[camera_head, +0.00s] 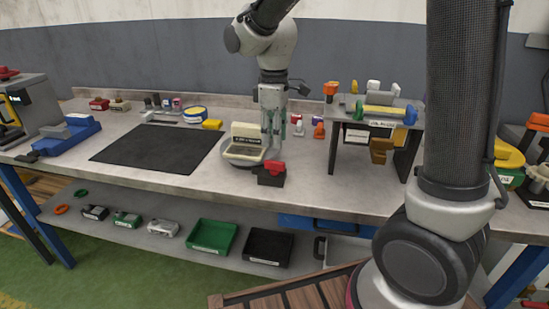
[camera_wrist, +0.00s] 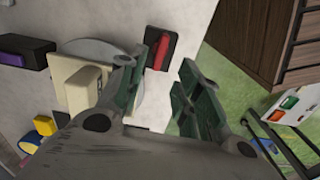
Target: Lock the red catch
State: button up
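The red catch (camera_head: 274,168) sits on a small black block at the front edge of the round grey turntable (camera_head: 229,161). In the wrist view the red catch (camera_wrist: 162,51) lies lengthwise on its black base, just beyond the fingertips. A cream labelled block (camera_head: 246,142) stands on the turntable; it also shows in the wrist view (camera_wrist: 80,88), partly behind one finger. My gripper (camera_head: 270,148) points down beside the cream block, behind the catch. In the wrist view my gripper (camera_wrist: 158,78) has its fingers wide apart with nothing between them.
A black mat (camera_head: 160,147) lies left of the turntable. A small raised stand (camera_head: 400,122) with coloured parts is to the right. Small coloured items, including a yellow block (camera_head: 212,124), stand behind. Green (camera_head: 213,236) and black (camera_head: 268,246) bins sit on the lower shelf.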

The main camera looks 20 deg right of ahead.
aim_at(275, 161)
notch_tip(275, 161, down, 7)
jog(key=shift+d+f, duration=0.1)
jog(key=shift+f, duration=0.05)
grip_shut()
